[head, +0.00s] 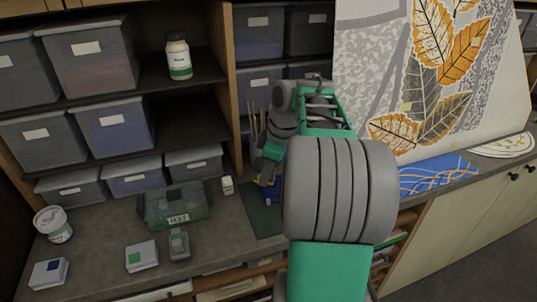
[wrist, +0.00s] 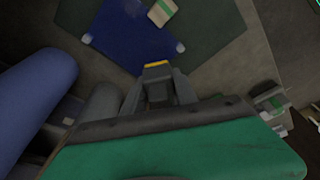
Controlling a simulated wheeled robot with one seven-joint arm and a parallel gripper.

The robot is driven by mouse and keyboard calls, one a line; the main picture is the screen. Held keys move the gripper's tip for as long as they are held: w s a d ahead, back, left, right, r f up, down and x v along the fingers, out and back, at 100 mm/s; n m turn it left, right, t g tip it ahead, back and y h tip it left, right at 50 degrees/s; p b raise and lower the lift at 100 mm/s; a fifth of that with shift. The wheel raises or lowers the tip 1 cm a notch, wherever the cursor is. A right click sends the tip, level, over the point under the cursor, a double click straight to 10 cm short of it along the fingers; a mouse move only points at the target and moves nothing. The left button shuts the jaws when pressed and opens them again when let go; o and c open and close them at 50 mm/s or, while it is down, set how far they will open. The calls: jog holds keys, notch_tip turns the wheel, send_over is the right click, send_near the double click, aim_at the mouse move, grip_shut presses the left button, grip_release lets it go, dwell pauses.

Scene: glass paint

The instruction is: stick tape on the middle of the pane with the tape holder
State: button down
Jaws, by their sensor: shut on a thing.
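My gripper (wrist: 158,88) is shut on a dark grey tape holder (wrist: 157,72) with a yellow strip along its front edge. In the wrist view the holder's tip overlaps the near corner of the blue pane (wrist: 125,35); I cannot tell whether it touches. The pane lies on a dark green mat (wrist: 215,35) with small pale pieces at its edges. In the head view my gripper (head: 268,172) hangs over the mat (head: 262,222), and only a bit of the blue pane (head: 274,191) shows. My arm hides the rest, and the holder is hard to make out there.
A white block with a green stripe (wrist: 162,12) lies at the pane's far side in the wrist view. A green clear box (head: 176,206), a grey device (head: 179,245) and small boxes (head: 142,256) stand left on the counter. Shelves with bins rise behind; a leaf-patterned panel (head: 380,70) leans right.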

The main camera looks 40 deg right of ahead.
jog(key=shift+w+a+p+v, duration=0.1)
jog(key=shift+w+p+v, duration=0.05)
jog(key=shift+p+v, duration=0.45)
jog(key=shift+w+a+p+v, duration=0.1)
jog(key=shift+p+v, duration=0.35)
jog(key=shift+v, duration=0.3)
jog(key=shift+w+a+p+v, duration=0.1)
jog(key=shift+w+p+v, duration=0.05)
jog(key=shift+p+v, duration=0.45)
jog(key=shift+s+d+r, duration=0.1)
jog(key=shift+r, duration=0.1)
